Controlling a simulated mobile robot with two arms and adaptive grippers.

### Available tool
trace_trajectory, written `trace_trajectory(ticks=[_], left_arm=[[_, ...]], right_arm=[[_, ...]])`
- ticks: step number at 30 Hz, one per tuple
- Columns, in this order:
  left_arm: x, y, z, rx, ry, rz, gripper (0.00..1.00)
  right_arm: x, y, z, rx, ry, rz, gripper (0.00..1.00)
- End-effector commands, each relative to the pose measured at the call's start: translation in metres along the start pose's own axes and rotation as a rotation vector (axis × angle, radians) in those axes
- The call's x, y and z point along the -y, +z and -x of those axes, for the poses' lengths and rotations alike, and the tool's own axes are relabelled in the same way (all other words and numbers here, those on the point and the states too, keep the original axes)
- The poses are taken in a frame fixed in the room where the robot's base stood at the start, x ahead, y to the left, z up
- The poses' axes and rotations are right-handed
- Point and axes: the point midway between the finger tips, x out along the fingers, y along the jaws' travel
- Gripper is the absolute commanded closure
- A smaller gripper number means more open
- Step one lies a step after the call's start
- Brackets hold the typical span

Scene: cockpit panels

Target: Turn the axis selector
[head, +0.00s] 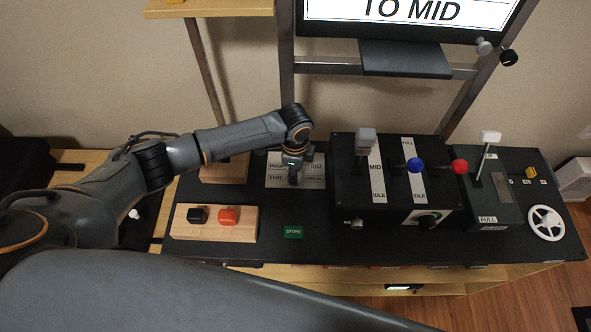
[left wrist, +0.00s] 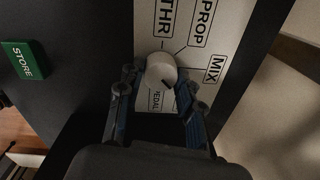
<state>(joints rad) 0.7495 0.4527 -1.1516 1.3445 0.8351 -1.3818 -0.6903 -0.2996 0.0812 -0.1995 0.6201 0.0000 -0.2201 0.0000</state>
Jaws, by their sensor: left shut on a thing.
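The axis selector is a round whitish knob (left wrist: 161,68) on a light plate (left wrist: 203,20) in the left wrist view. Lines run from it to the labels THR, PROP, MIX and PEDAL. A small dark mark shows on the knob's lower right side; I cannot tell which label it points to. My left gripper (left wrist: 159,84) is shut on the knob, one finger on each side. In the head view my left gripper (head: 293,180) points down onto the labelled plate (head: 314,183), and the knob is hidden there. My right gripper is not in view.
A green STORE label (head: 293,232) and a wooden block (head: 227,231) with black and red buttons lie nearer me. A black lever box (head: 385,218) stands close on the right. Further right are a white-topped lever (head: 489,138) and a white handwheel (head: 545,223).

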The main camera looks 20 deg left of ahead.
Motion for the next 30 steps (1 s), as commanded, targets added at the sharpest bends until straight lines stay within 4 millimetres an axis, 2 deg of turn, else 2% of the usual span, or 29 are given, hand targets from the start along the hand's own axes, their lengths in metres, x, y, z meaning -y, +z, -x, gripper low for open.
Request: trace_trajectory(ticks=[8, 9, 11, 12, 23, 26, 30], left_arm=[[0.000, -0.001, 0.000, -0.002, 0.000, 0.000, 0.96], [0.000, -0.001, 0.000, -0.002, 0.000, 0.000, 0.56], [0.000, -0.001, 0.000, -0.002, 0.000, 0.001, 0.44], [0.000, -0.001, 0.000, -0.002, 0.000, 0.001, 0.41], [0.001, -0.001, 0.005, -0.002, -0.001, 0.001, 0.41], [0.002, 0.000, 0.018, -0.002, -0.003, 0.001, 0.41], [0.001, -0.001, 0.047, -0.003, -0.004, 0.000, 0.41]], right_arm=[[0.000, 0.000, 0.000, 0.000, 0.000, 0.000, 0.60], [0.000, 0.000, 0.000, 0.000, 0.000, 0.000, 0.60], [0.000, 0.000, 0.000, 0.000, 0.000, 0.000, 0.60], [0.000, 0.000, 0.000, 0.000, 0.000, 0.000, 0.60], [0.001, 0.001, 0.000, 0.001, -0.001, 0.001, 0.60], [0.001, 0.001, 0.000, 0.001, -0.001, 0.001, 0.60], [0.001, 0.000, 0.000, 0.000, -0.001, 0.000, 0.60]])
